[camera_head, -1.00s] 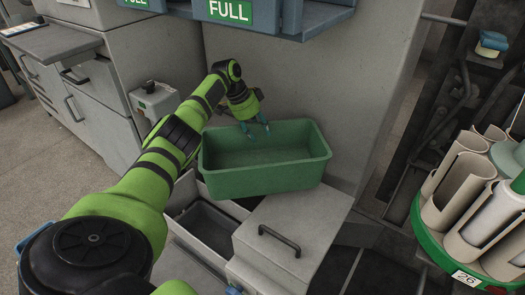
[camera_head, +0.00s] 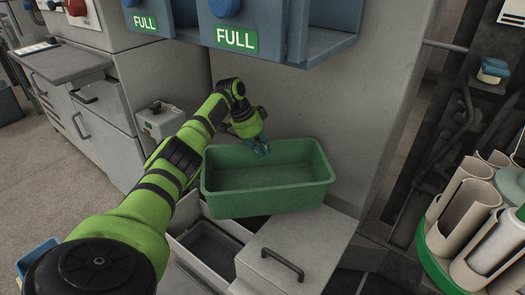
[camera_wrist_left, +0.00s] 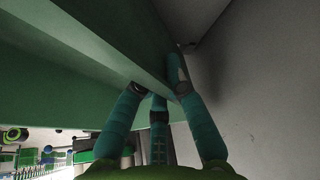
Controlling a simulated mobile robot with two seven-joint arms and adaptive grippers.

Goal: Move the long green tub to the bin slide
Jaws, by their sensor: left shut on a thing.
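The long green tub (camera_head: 268,199) is near the middle of the head view, open side up, and looks empty. It is above the grey cabinet top and an open grey compartment; I cannot tell whether it touches them. My left gripper (camera_head: 260,149) is shut on the tub's far rim. In the left wrist view, the teal fingers (camera_wrist_left: 157,95) straddle the green tub wall (camera_wrist_left: 105,40). The bin slide may be the blue structure with FULL labels (camera_head: 322,43) above; I cannot be sure. My right gripper is not in view.
A grey lid with a dark handle (camera_head: 283,265) lies in front of the tub, beside the open compartment (camera_head: 210,247). A round green holder with several beige tubes (camera_head: 465,205) stands at right. A grey column (camera_head: 365,110) rises behind the tub.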

